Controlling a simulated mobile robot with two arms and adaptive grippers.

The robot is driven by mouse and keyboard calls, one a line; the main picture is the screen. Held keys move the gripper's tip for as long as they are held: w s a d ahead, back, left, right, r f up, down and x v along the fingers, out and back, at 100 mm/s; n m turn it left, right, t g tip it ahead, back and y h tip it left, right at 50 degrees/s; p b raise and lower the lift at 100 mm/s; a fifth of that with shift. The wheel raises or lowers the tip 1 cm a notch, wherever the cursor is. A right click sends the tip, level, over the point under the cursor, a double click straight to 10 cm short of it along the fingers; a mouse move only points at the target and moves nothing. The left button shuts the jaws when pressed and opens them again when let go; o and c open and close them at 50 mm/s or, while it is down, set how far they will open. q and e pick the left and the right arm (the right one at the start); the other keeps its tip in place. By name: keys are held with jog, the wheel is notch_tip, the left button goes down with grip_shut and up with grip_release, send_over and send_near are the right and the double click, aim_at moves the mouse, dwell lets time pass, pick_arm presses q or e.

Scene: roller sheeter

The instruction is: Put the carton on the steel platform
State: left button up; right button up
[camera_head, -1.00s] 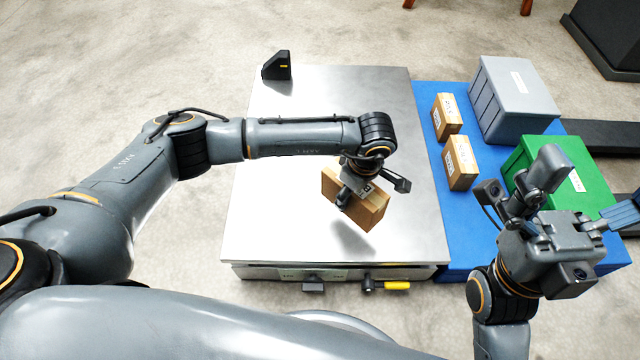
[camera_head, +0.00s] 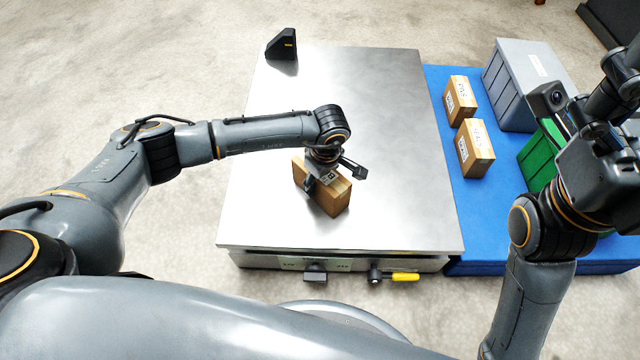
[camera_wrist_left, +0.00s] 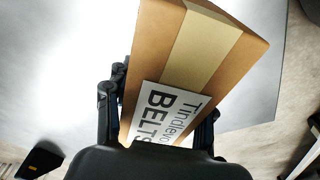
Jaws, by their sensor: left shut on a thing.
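The carton (camera_head: 335,198) is a brown box with a tape strip, held over the middle of the steel platform (camera_head: 385,110). In the left wrist view, the carton (camera_wrist_left: 215,45) shows a white label reading "BELTS". My left gripper (camera_head: 322,180) is shut on the carton, with a finger on either side of it in the wrist view (camera_wrist_left: 158,115). The carton is low over the platform; I cannot tell whether its underside touches the steel. My right gripper (camera_head: 605,135) is at the right edge, partly cut off, and its fingers are unclear.
Two more brown cartons (camera_head: 460,100) (camera_head: 476,150) stand on the blue mat (camera_head: 480,215) to the right. A grey bin (camera_head: 515,85) and a green bin (camera_head: 537,160) are beyond them. A black block (camera_head: 282,45) sits at the platform's far left corner. The steel around the held carton is clear.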

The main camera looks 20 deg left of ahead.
dwell(0.3)
pick_arm(q)
jog(key=o, duration=1.1)
jog(key=shift+f, duration=0.2)
jog(key=o, duration=0.5)
jog(key=shift+r, duration=0.1)
